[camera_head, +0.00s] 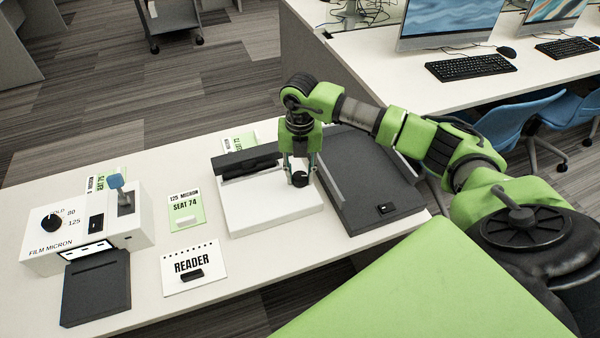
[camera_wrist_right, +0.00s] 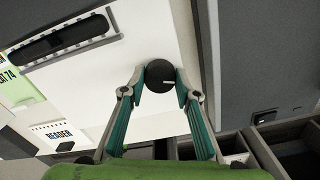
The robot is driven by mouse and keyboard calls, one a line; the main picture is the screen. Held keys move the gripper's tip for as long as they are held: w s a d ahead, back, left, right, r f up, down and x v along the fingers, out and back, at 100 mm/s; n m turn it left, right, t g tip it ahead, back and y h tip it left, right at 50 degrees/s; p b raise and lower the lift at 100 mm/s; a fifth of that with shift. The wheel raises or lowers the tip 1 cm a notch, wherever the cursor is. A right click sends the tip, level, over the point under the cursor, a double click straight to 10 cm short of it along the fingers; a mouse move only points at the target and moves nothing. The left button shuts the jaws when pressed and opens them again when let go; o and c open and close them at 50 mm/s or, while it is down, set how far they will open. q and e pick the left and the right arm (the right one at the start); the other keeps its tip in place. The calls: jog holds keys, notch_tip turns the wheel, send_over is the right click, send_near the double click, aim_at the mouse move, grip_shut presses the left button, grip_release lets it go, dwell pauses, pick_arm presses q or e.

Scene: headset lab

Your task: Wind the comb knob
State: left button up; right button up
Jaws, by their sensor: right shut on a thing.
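The comb knob (camera_wrist_right: 160,76) is a small round black knob with a short white mark, on the top of a white machine (camera_head: 262,212) with a dark slot piece along its back. In the head view the knob (camera_head: 299,180) shows low between my fingers. My right gripper (camera_wrist_right: 161,84) points down from above and is shut on the knob, one finger on each side. It also shows in the head view (camera_head: 300,172). The white mark points to the right in the wrist view. My left gripper is not in view.
A dark grey machine (camera_head: 368,185) stands close to the right of the white one. To the left are a READER card (camera_head: 192,266), a green SEAT 74 card (camera_head: 185,208) and a film micron box (camera_head: 70,225) with a dial and blue-tipped lever. A dark tray (camera_head: 96,290) lies in front.

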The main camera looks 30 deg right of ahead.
aim_at(300, 175)
jog(key=o, duration=1.1)
notch_tip(300, 175, up, 12)
jog(key=shift+r, duration=0.1)
